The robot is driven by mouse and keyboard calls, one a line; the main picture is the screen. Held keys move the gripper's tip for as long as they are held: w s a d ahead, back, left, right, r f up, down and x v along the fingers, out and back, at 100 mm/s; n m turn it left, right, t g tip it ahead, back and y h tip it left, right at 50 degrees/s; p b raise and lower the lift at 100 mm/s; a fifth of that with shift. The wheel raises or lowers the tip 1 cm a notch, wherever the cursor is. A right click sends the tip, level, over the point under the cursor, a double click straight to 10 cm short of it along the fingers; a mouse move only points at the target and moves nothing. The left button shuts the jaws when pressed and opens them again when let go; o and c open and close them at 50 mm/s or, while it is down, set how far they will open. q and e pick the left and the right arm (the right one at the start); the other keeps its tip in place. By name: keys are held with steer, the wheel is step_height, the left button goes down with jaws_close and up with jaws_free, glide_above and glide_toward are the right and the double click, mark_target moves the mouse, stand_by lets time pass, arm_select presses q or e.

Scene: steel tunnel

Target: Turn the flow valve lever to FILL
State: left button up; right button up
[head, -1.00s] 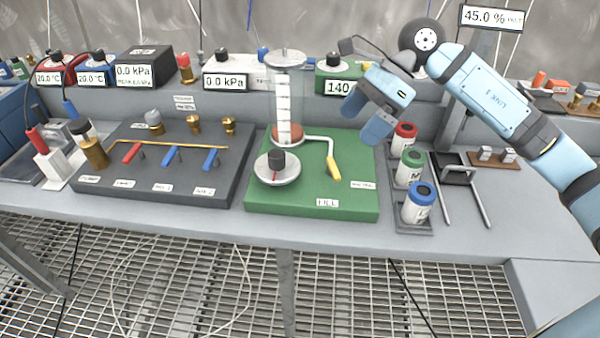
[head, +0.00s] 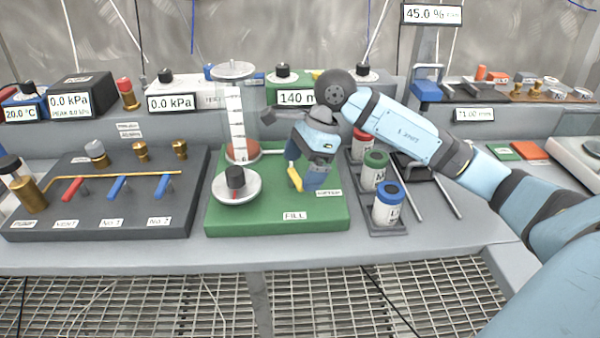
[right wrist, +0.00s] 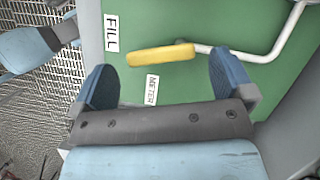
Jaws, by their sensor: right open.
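In the right wrist view the yellow handle (right wrist: 160,56) lies across the space ahead of my open fingers, apart from both. The FILL label (head: 296,216) is at the board's front edge and the METER label (head: 328,192) is at its right side. My right gripper (head: 312,175) is open and pointing down over the board, beside the handle. It partly hides the rod in the head view.
A clear cylinder (head: 238,115) and a round dish with a black knob (head: 237,188) stand left of the lever. Red, green and blue-lidded canisters (head: 389,208) stand close on the right. A dark valve board (head: 110,225) lies further left.

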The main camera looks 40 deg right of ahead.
arm_select(q)
steer(key=shift+w+d+r, duration=0.1)
steer(key=shift+r, duration=0.1)
arm_select(e)
steer(key=shift+a+f, duration=0.25)
steer(key=shift+f, duration=0.35)
steer(key=shift+w, duration=0.1)
steer(key=c, duration=0.9)
steer(key=shift+m+t, duration=0.3)
steer(key=shift+m, duration=0.2)
steer(key=shift+a+m+b, duration=0.2)
steer(key=shift+m+b, duration=0.1)
steer(key=shift+m, duration=0.2)
steer(key=shift+a+m+t, duration=0.15)
steer(key=shift+m+t, duration=0.15)
steer(key=shift+m, duration=0.4)
arm_select(q)
steer(key=shift+w+d+r+t, duration=0.15)
steer(key=shift+w+r+t, duration=0.1)
steer(key=shift+r, duration=0.25)
steer(key=shift+w+d+r+t, duration=0.15)
steer(key=shift+r+t, duration=0.1)
steer(key=shift+r, duration=0.2)
steer(key=shift+f, duration=0.1)
